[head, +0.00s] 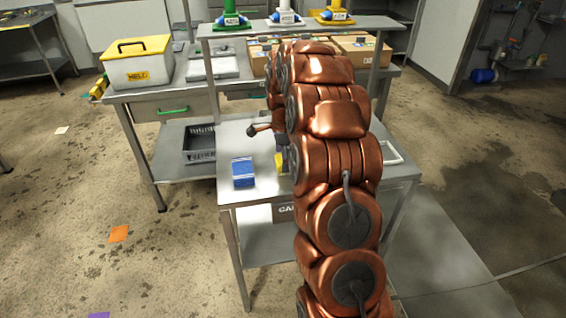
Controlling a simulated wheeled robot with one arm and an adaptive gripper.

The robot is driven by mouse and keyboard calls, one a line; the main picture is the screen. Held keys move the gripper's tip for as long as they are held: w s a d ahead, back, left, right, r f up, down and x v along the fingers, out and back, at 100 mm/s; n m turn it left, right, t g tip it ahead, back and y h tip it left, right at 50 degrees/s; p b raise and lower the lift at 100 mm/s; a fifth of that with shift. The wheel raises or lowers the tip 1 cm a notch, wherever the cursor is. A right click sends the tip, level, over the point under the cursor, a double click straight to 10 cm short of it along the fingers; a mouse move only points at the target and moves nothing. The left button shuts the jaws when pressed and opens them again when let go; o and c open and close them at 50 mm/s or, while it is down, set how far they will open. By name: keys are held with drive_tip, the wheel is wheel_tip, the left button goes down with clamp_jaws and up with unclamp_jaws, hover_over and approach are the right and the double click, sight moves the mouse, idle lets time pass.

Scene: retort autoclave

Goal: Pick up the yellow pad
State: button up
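A small yellow thing, which looks like the yellow pad (279,162), shows on the front grey table just left of my copper arm. The arm hides much of it, so its full shape is unclear. My gripper (281,147) is mostly hidden behind the arm. A small dark part of it seems to show just above the yellow pad. I cannot tell whether its fingers are open or shut, or whether they touch the pad.
A blue pad or block (243,173) sits on the front table (235,193), left of the yellow pad. A dark grey crate (199,144) stands on a lower shelf behind. A yellow-lidded white box (138,63) and cardboard boxes (358,50) stand on the back bench.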

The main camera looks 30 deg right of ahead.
drive_tip(key=shift+f, duration=0.85)
drive_tip(key=c, duration=1.2)
drive_tip(key=shift+r, duration=0.1)
drive_tip(key=shift+r+b, duration=0.6)
drive_tip(key=shift+r, duration=1.05)
drive_tip(key=s+b, duration=0.1)
drive_tip(key=s, duration=0.4)
drive_tip(key=s+a+r+b, duration=0.1)
drive_tip(key=s, duration=0.4)
drive_tip(key=s+b, duration=0.1)
drive_tip(key=s, duration=0.5)
drive_tip(key=shift+a+r, duration=0.2)
drive_tip(key=shift+r, duration=0.05)
drive_tip(key=o, duration=0.4)
drive_tip(key=c, duration=0.3)
